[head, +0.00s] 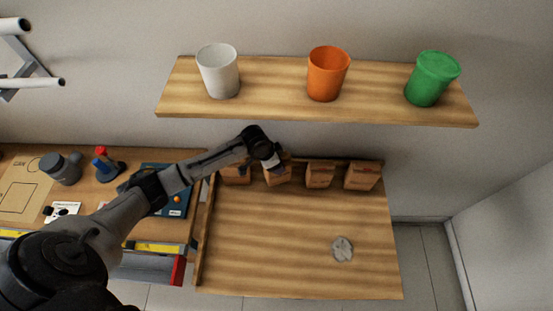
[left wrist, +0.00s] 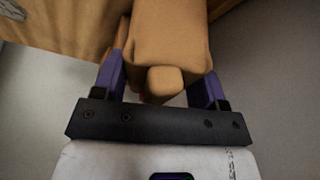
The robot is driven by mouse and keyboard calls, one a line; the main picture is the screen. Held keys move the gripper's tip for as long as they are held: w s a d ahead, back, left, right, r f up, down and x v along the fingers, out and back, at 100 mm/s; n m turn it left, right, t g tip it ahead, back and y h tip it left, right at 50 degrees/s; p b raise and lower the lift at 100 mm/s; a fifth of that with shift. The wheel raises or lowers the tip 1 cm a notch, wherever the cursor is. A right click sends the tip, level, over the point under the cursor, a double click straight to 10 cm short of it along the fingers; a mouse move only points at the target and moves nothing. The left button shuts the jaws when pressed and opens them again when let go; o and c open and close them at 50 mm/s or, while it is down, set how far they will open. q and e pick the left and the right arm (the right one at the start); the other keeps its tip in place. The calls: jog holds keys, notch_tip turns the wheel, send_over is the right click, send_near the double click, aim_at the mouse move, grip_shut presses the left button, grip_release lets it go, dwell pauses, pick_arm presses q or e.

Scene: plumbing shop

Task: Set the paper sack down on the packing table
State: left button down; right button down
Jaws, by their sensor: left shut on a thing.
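My left gripper (head: 274,167) reaches in from the left over the back of a wooden table (head: 290,235). It is shut on a brown paper sack (head: 277,178), the second from the left in a row at the table's back. In the left wrist view, the purple fingers of the gripper (left wrist: 162,85) sit on both sides of the sack (left wrist: 168,35). I cannot tell whether the sack touches the table. My right gripper is not in view.
Other brown sacks stand at the back, including one at the right (head: 362,175). A grey lump (head: 342,249) lies toward the table's front right. A shelf (head: 375,108) with white, orange and green buckets hangs above. A cluttered bench (head: 95,205) adjoins at left. The table's middle is clear.

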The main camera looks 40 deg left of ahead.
pick_arm(q)
jog(key=shift+f, duration=1.85)
jog(key=shift+c, duration=0.8)
grip_release()
jog(key=shift+f, duration=0.1)
jog(key=v, duration=1.2)
jog(key=s+d+f, duration=0.2)
jog(key=s+d, duration=0.4)
jog(key=s, duration=0.1)
jog(key=s+d+f, duration=0.3)
jog(key=s+d, duration=0.4)
jog(key=s+r+n+y, duration=0.2)
jog(key=s+r+n, duration=0.1)
jog(key=s, duration=0.9)
jog(key=shift+s+d+n+p, duration=0.15)
jog(key=shift+d+n+p, duration=0.2)
jog(key=shift+p, duration=0.1)
